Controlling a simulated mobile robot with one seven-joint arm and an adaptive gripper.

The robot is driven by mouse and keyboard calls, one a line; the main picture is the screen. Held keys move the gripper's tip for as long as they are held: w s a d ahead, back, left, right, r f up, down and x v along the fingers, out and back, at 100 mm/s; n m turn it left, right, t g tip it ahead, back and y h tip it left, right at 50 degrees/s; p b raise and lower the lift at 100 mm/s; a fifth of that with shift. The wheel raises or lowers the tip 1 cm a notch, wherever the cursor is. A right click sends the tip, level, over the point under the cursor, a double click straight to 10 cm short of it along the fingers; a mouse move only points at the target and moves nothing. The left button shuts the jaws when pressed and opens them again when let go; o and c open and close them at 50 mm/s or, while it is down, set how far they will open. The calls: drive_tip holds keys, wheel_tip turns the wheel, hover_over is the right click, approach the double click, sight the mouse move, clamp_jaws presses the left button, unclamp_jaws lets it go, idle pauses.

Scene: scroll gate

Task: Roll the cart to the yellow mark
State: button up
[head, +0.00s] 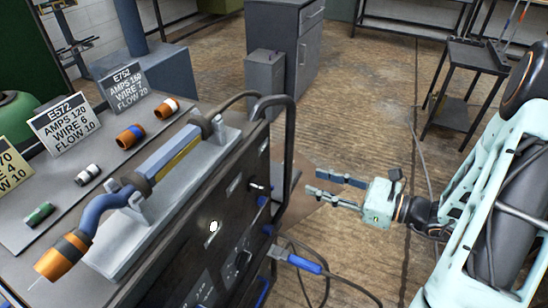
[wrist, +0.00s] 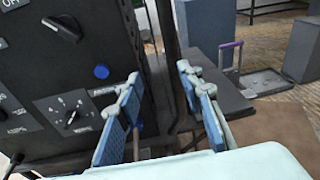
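The cart is a dark machine (head: 225,215) with a grey top and a black tubular handle (head: 289,125) at its right end. Its front panel (wrist: 62,70), with knobs and a blue button, fills the left of the wrist view. My gripper (head: 317,184) is open and empty, right of the handle, with its fingers pointing left toward it. In the wrist view, a dark upright bar (wrist: 168,35) shows between the blue-padded fingers (wrist: 158,75), beyond their tips; I see no contact. No yellow mark is visible in either view.
A torch (head: 160,160) and label cards (head: 65,124) sit on the cart's top and beside it. Cables (head: 310,262) hang at its front. A grey cabinet (head: 285,45) stands behind, a black side table (head: 470,57) at right. Open brown floor (head: 375,100) lies between.

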sight(292, 160)
drive_tip(key=w+a, duration=0.2)
drive_tip(key=a, duration=0.1)
drive_tip(key=w+a+r+m+t+b, duration=0.1)
drive_tip(key=w+a, duration=0.1)
drive_tip(key=w+a+r+t, duration=0.1)
drive_tip(key=w+a, duration=0.1)
drive_tip(key=a, duration=0.1)
drive_tip(key=shift+w+a+m+y, duration=0.25)
drive_tip(key=shift+a+m+y, duration=0.05)
drive_tip(key=shift+a+m, duration=0.1)
drive_tip(key=shift+c, duration=0.3)
clamp_jaws()
